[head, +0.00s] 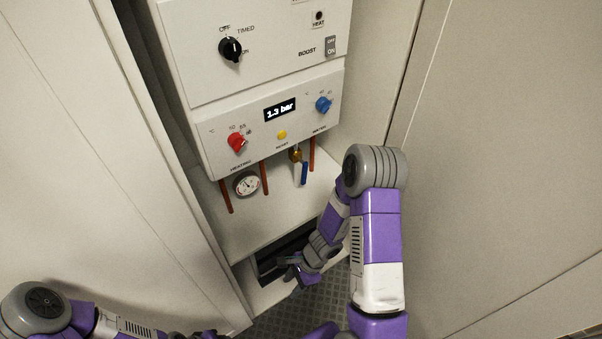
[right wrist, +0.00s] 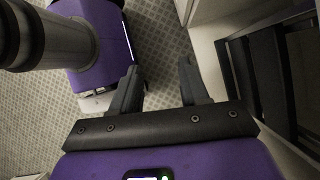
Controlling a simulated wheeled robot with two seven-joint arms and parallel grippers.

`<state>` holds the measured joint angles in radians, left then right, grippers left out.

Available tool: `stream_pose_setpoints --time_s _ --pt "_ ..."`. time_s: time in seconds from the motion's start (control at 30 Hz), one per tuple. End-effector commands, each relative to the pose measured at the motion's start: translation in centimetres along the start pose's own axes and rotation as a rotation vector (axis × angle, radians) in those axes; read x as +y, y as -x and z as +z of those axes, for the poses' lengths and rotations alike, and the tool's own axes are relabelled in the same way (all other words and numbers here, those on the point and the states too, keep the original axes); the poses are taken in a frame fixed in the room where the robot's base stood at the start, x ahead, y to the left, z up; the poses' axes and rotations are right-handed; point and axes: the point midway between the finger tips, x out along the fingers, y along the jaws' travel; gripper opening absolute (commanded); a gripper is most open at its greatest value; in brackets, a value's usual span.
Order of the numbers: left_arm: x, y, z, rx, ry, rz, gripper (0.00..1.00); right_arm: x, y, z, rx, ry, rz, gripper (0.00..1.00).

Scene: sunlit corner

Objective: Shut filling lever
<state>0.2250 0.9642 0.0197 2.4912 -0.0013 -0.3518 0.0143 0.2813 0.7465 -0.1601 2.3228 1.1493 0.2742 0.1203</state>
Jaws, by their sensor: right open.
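The filling lever (head: 304,173) is a blue handle hanging down below the boiler's control panel, next to a brass valve fitting (head: 296,154). It points roughly downward, close to in line with the copper pipes. My right gripper (head: 287,265) is well below the lever, near the dark opening at the bottom of the cabinet, and touches nothing I can make out. In the right wrist view its two dark fingers (right wrist: 158,78) are apart with only floor between them. The lever is not in that view. My left arm shows at the lower left, but its gripper is out of view.
The boiler panel (head: 222,137) carries a red knob (head: 237,142), a blue knob (head: 323,104), and a display reading 1.3 bar (head: 280,110). A round gauge (head: 247,184) and copper pipes (head: 264,178) hang beneath. Pale walls stand close on both sides.

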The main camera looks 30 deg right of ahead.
Motion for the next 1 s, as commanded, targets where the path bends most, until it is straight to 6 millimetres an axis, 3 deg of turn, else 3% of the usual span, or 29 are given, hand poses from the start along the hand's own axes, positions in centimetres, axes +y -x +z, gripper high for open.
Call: stream_pose_setpoints --time_s 0.17,0.4,0.6,0.77,1.0 --pt "0.0 -0.1 0.0 0.0 0.0 0.0 0.45 -7.0 4.2 -0.1 -0.17 -0.409 -0.255 0.45" --pt "-0.1 -0.1 0.0 0.001 0.0 0.0 0.45 -16.5 13.8 -3.0 -0.442 -0.812 -0.683 0.45" --pt "-0.1 -0.2 0.0 0.0 0.0 0.0 0.45 -20.2 20.7 -5.9 -0.598 -0.963 -0.946 0.45" --pt "-0.1 -0.3 0.0 0.001 0.0 0.0 0.45 -21.2 22.6 -6.9 -0.642 -0.999 -1.024 0.45" --pt "-0.4 -1.0 -0.1 0.0 0.0 0.0 0.45 -24.4 21.2 -7.0 -0.644 -0.999 -1.026 0.45"
